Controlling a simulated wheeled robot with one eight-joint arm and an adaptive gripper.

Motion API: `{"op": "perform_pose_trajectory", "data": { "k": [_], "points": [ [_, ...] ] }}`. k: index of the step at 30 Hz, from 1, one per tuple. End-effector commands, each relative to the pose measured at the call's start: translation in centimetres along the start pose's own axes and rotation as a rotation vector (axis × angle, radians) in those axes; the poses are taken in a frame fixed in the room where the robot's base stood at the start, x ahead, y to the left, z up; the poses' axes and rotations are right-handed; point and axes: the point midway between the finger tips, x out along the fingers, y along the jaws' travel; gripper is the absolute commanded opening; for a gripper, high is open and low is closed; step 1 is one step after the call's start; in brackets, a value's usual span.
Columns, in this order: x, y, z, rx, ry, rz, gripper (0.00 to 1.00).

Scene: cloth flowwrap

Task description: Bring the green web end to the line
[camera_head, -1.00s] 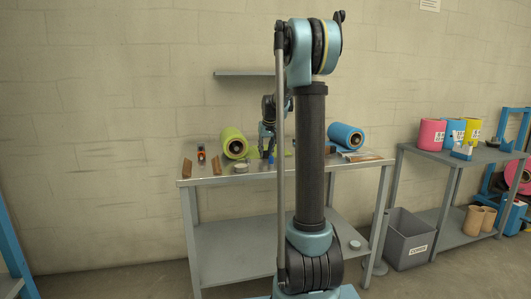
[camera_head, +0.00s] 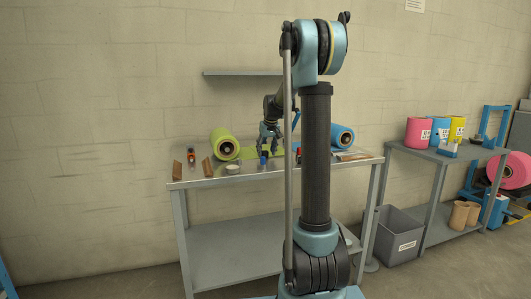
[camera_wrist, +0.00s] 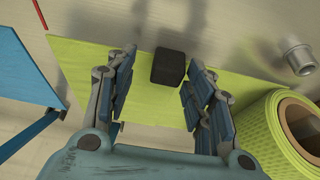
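The green web (camera_wrist: 145,104) lies as a flat sheet on the bench, running from the green roll (camera_wrist: 285,130) at the right of the wrist view. In the head view the green roll (camera_head: 225,146) lies on the bench left of my gripper (camera_head: 269,146). A black block (camera_wrist: 169,68) sits on the web near its far edge. My gripper (camera_wrist: 162,75) is open above the web, its fingers either side of the block with a visible gap at the left. A thin red line (camera_wrist: 40,14) shows at upper left.
A metal cylinder (camera_wrist: 298,58) stands near the green roll. Brown pieces (camera_head: 191,160) and a pale round item (camera_head: 232,169) lie on the bench (camera_head: 205,183). A wall shelf (camera_head: 240,72) hangs behind. A grey bin (camera_head: 395,225) stands on the floor right.

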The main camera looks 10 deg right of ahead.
Motion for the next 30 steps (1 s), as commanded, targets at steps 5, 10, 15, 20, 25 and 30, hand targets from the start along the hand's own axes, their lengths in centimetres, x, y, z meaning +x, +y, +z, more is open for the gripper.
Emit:
{"op": "perform_pose_trajectory", "data": {
  "k": [5,10,15,20,25,30],
  "points": [
    [0.0,-0.2,0.0,-0.002,0.000,-0.002,0.48],
    [-1.1,-0.3,0.1,-0.002,0.000,-0.003,0.48],
    [-3.9,-0.3,0.1,-0.002,-0.001,-0.003,0.48],
    [-7.1,-0.2,0.0,-0.002,-0.001,-0.002,0.48],
    [-9.8,-0.2,0.0,-0.002,-0.001,-0.002,0.48],
    [-11.4,-0.1,0.0,-0.002,-0.001,-0.002,0.48]
  ]
}}
